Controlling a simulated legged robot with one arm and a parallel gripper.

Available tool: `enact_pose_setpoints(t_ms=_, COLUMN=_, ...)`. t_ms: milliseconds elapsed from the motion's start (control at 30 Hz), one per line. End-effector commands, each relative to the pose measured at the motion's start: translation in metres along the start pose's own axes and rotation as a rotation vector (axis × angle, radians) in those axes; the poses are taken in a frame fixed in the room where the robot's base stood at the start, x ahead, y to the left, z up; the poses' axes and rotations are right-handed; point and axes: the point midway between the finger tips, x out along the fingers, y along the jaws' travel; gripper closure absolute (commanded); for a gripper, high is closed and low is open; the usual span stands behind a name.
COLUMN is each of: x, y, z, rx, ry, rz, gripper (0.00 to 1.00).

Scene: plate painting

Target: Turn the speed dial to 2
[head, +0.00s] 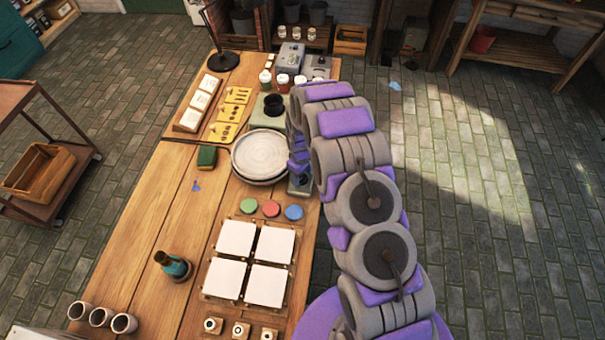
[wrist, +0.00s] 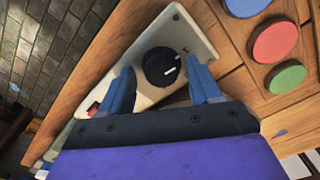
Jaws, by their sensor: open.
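The speed dial (wrist: 162,67) is a round black knob with a white pointer line, set on a pale grey control box (wrist: 189,36) in the wrist view. The pointer aims toward the right side of that picture; the scale markings are too small to read. My gripper (wrist: 162,82) is open, with its two blue fingers on either side of the dial. I cannot tell whether the fingers touch it. In the head view the box (head: 301,185) shows partly below my arm beside the round plate (head: 260,154), and the dial is hidden there.
Green, red and blue discs (head: 271,208) lie near the box. White square tiles (head: 268,283), a teal bottle (head: 174,266) and a green sponge (head: 206,157) are on the wooden table (head: 150,215). Paint jars (head: 266,78) stand behind the plate. The table's left part is mostly clear.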

Motion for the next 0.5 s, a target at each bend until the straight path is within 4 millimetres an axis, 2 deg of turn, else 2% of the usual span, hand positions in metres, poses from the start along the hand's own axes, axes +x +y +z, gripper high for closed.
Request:
enact_pose_setpoints(t_ms=100, x=-0.0001, y=0.0002, z=0.0004, rx=-0.001, ry=0.0, rz=-0.001, gripper=0.38)
enact_pose_setpoints(t_ms=500, x=-0.0007, y=0.0029, z=0.0042, rx=0.0, ry=0.003, rz=-0.005, gripper=0.76)
